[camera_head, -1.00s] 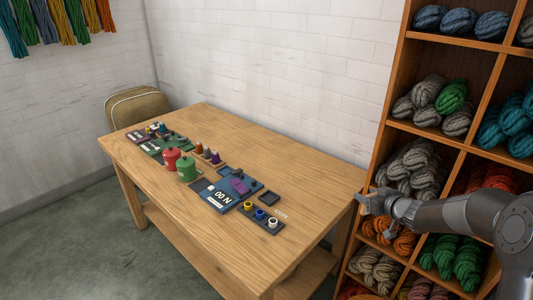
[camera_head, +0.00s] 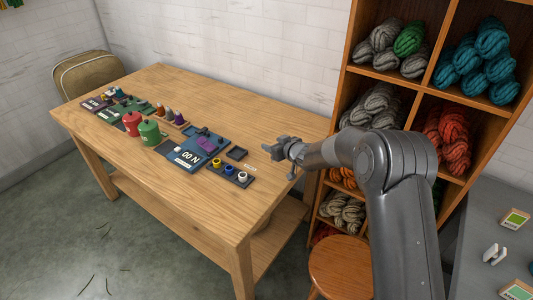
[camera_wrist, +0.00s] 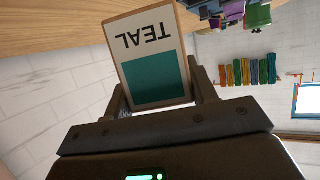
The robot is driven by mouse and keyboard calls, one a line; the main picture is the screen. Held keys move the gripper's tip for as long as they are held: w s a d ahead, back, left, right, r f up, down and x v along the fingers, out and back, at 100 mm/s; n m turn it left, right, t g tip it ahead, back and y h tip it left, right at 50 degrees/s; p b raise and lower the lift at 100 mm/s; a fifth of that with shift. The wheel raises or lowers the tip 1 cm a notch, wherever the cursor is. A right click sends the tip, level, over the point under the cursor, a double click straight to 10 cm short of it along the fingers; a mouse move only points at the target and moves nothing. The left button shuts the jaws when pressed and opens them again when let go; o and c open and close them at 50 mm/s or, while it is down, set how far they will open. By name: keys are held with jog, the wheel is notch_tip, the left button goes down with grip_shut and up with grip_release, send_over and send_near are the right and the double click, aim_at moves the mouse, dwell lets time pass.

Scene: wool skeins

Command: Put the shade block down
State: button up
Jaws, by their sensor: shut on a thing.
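The shade block (camera_wrist: 152,65) is a wooden-edged block with a white face, the word TEAL and a teal square. In the wrist view it sits between the two fingers of my gripper (camera_wrist: 160,95), which is shut on it. In the head view my gripper (camera_head: 275,149) is at the right end of the wooden table (camera_head: 205,210), near its edge. I cannot make out the block there. How high my gripper is over the table is hard to tell.
On the table are a dark tray with several small spools (camera_head: 231,171), a blue board (camera_head: 186,156), a green canister (camera_head: 149,133) and a red canister (camera_head: 132,123). A shelf of wool skeins (camera_head: 352,85) stands at the right. A round stool (camera_head: 340,266) and grey table (camera_head: 490,215) are lower right.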

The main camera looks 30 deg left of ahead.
jog(key=shift+s+a+f, duration=0.1)
jog(key=shift+a+f, duration=0.3)
jog(key=shift+f, duration=0.5)
jog(key=shift+s+a+f, duration=0.1)
jog(key=shift+a+f, duration=0.25)
jog(key=shift+f, duration=0.55)
jog(key=shift+s+a+f, duration=0.1)
jog(key=shift+a+f, duration=0.3)
jog(key=shift+f, duration=0.5)
jog(key=shift+f, duration=0.15)
jog(key=o, duration=1)
jog(key=shift+c, duration=0.2)
jog(key=shift+r, duration=0.2)
jog(key=v, duration=1.2)
jog(key=shift+f, duration=0.1)
